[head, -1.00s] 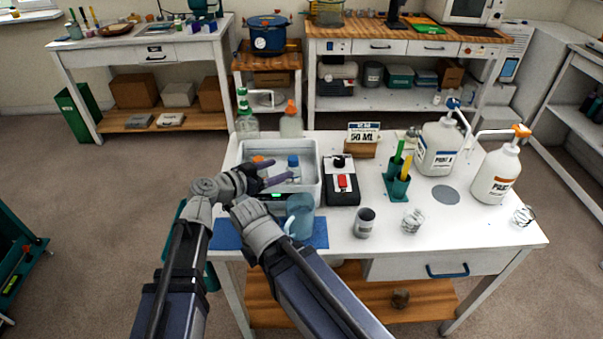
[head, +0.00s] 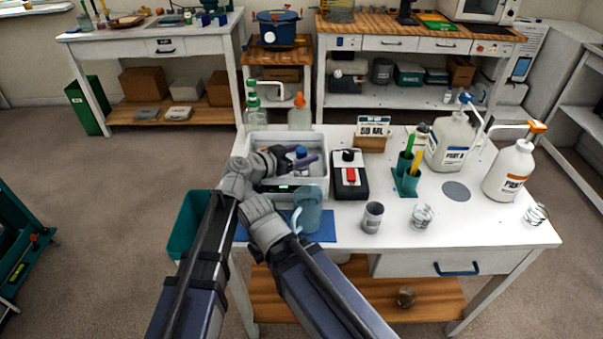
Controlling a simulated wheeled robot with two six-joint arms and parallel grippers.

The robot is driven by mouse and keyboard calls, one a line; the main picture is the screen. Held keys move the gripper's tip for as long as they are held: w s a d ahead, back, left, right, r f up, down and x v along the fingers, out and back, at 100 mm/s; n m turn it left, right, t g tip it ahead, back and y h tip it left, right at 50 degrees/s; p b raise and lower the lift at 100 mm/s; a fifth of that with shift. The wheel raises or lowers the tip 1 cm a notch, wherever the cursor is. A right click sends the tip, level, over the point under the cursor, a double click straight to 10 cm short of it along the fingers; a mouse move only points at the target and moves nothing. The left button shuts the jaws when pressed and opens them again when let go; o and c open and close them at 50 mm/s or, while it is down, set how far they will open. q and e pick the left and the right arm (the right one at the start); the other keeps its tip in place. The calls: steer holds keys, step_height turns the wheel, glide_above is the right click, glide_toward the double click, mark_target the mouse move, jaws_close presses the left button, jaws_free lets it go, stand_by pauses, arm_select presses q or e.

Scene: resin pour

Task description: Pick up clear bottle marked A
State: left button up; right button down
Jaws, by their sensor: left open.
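A small clear bottle with a blue cap (head: 301,151) stands in the white tray (head: 321,190) on the table; no letter on it is readable. My left gripper (head: 311,157) is open over the tray, its dark purple fingers at the bottle near the cap and partly covering it. I cannot tell whether they touch it. A large whitish pump jug (head: 453,142) with a blue pump stands at the back right; its label appears to read PART A.
A black device with a red button (head: 350,176) is right of the tray. A blue jug (head: 308,210) stands before it on a blue mat (head: 325,232). A grey cup (head: 372,217), a green holder (head: 407,178) and an orange-topped pump bottle (head: 509,170) stand further right.

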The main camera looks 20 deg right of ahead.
arm_select(q)
jaws_close()
stand_by(0.6)
stand_by(0.8)
